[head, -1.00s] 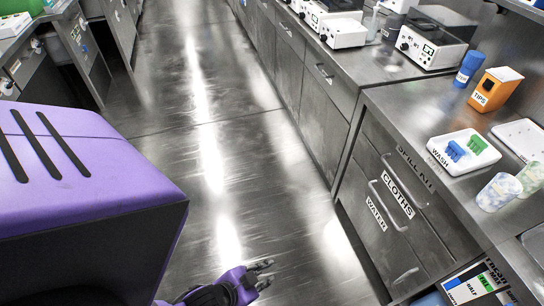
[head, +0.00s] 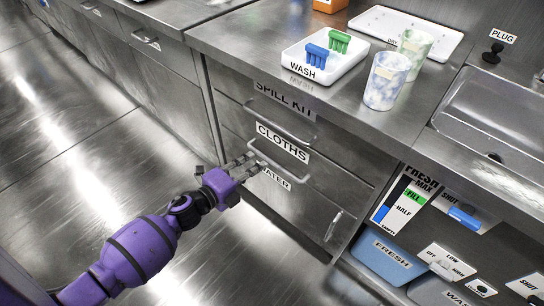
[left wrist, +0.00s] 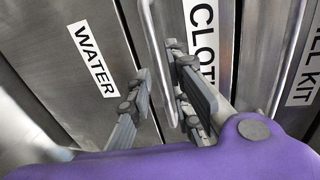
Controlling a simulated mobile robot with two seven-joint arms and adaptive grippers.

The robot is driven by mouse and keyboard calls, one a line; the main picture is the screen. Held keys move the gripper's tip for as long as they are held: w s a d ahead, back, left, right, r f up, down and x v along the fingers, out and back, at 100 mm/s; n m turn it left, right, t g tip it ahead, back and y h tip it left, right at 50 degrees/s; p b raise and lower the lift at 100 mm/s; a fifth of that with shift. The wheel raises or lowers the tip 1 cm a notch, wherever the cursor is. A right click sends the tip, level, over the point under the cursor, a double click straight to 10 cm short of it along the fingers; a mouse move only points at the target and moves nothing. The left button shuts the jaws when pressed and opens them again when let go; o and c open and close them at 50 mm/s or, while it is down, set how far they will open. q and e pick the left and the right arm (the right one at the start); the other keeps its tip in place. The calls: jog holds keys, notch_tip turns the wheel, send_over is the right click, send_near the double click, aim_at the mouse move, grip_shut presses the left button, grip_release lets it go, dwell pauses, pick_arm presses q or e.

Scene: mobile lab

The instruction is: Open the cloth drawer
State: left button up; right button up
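The cloth drawer (head: 232,133) is a steel front with a CLOTHS label (head: 283,142) and looks shut. Its bar handle (head: 283,151) lies below the label. My left gripper (head: 247,167) is at the left end of this handle. In the left wrist view, the left gripper (left wrist: 163,92) is open, its fingers on either side of the cloth drawer's handle (left wrist: 155,50). A gap shows between the handle and the left finger; contact on the other side cannot be told. My right gripper is in neither view.
The SPILL KIT drawer is above and the WATER panel (left wrist: 92,58) below. On the counter (head: 240,40) stand a white WASH tray (head: 325,75) with blue and green items and two speckled cups (head: 386,82). A sink (head: 500,110) is right. Floor at left is clear.

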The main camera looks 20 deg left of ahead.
aim_at(266, 157)
pick_arm(q)
jog(key=x, duration=0.3)
jog(key=b+x, duration=0.1)
jog(key=x, duration=0.2)
jog(key=shift+w+f, duration=0.15)
jog(key=shift+f, duration=0.1)
jog(key=shift+c, duration=0.2)
grip_shut()
